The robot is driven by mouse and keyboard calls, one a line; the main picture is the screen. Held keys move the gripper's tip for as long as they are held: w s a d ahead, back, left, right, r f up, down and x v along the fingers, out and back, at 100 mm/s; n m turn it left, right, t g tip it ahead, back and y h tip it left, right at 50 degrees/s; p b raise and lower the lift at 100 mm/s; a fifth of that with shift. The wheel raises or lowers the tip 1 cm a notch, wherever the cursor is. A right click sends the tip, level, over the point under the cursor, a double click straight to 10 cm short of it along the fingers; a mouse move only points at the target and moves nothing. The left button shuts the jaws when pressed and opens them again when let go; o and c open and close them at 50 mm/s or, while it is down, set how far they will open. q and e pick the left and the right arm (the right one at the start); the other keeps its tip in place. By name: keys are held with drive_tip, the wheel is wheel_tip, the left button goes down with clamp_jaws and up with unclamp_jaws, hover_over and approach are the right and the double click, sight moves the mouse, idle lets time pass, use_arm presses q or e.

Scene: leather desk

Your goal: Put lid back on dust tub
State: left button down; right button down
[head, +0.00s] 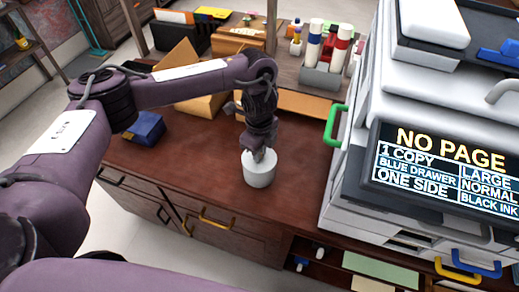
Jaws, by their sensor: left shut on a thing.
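The white dust tub (259,174) stands upright on the brown desk top, near its front edge and left of the copier. My left gripper (262,152) points down at the top of the tub, its fingertips over or just inside the rim. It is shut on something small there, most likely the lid. The lid cannot be told clearly apart from the tub, and the fingers hide part of the top. I cannot tell whether the lid touches the rim. My right gripper is out of view.
A large white copier (430,110) with a display stands right of the tub, its green handle (334,126) jutting out. A blue box (146,127) sits left. Cardboard boxes (186,78) and a bottle rack (322,75) stand behind. The desk around the tub is clear.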

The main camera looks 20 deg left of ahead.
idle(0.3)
use_arm(q)
drive_tip(key=c, duration=0.8)
unclamp_jaws()
drive_tip(key=shift+r+p, duration=3.5)
drive_tip(key=shift+r, duration=0.05)
clamp_jaws()
